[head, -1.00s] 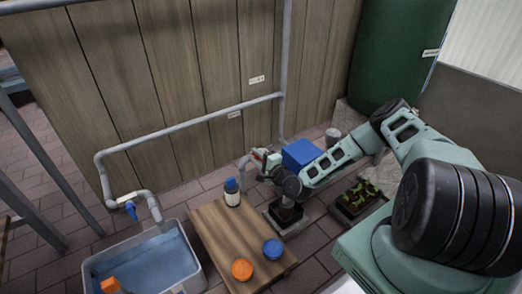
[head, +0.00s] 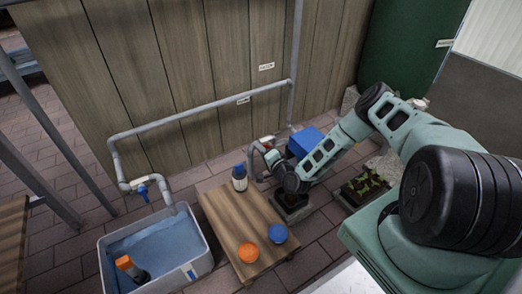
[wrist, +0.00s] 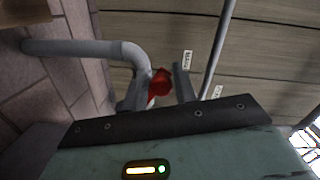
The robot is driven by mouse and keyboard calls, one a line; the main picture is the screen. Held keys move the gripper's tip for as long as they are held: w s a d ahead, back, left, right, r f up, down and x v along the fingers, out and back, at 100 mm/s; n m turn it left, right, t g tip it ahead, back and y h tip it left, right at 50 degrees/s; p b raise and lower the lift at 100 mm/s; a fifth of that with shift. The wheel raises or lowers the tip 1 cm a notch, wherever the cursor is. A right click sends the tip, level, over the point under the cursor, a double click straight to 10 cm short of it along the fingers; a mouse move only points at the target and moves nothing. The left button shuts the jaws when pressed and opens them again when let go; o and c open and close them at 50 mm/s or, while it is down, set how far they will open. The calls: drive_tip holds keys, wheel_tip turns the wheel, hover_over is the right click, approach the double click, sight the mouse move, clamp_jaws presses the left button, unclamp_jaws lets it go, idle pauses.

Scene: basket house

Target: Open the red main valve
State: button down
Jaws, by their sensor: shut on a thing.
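The red main valve handle (wrist: 160,81) shows in the wrist view between the two dark fingers of my gripper (wrist: 158,90). The fingers are shut on it. A grey curved pipe (wrist: 75,48) runs beside it from the left. My wrist hides most of the valve there. A white label reading "MAIN" (wrist: 187,60) is on the wall behind.
A low wooden table (head: 225,220) holds a blue-capped bottle (head: 239,178) and orange (head: 248,252) and blue (head: 278,233) round items. A water tub (head: 200,268) stands left under a blue-handled tap (head: 143,193). A blue box (head: 305,143) and planters (head: 361,188) sit close to my arm.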

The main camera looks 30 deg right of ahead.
drive_tip(key=shift+w+d+r, duration=0.1)
drive_tip(key=shift+d, duration=0.2)
drive_tip(key=c, duration=1.4)
unclamp_jaws()
drive_tip(key=shift+o, duration=0.8)
drive_tip(key=shift+a, duration=0.1)
wheel_tip(320, 180, up, 10)
drive_tip(key=p, duration=0.5)
